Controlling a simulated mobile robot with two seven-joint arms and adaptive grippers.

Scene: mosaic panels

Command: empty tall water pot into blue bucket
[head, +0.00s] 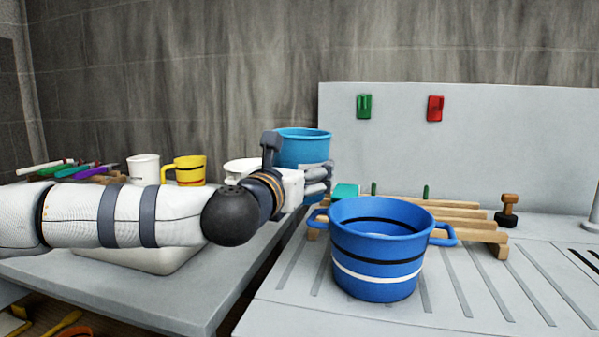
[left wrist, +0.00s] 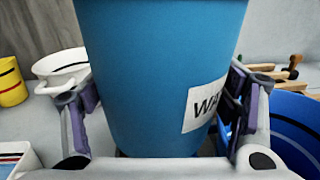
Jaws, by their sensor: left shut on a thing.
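The tall water pot (head: 303,148) is light blue and upright. My left gripper (head: 318,178) is shut on it, up beside and behind the blue bucket. In the left wrist view the pot (left wrist: 155,75) fills the middle between the two fingers, with a white label partly showing letters. The pot's inside is hidden. The blue bucket (head: 376,262) has black and white stripes and two side handles. It stands upright on the grooved surface, to the right of my left gripper. The bucket (left wrist: 295,125) also shows at the right of the left wrist view. My right gripper is out of view.
A wooden rack (head: 480,224) lies behind the bucket. A dumbbell-shaped wooden thing (head: 508,211) stands to its right. A yellow mug (head: 185,170), a white cup (head: 143,168) and several pens (head: 85,171) are at the left. Grooved surface (head: 480,300) right of the bucket is clear.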

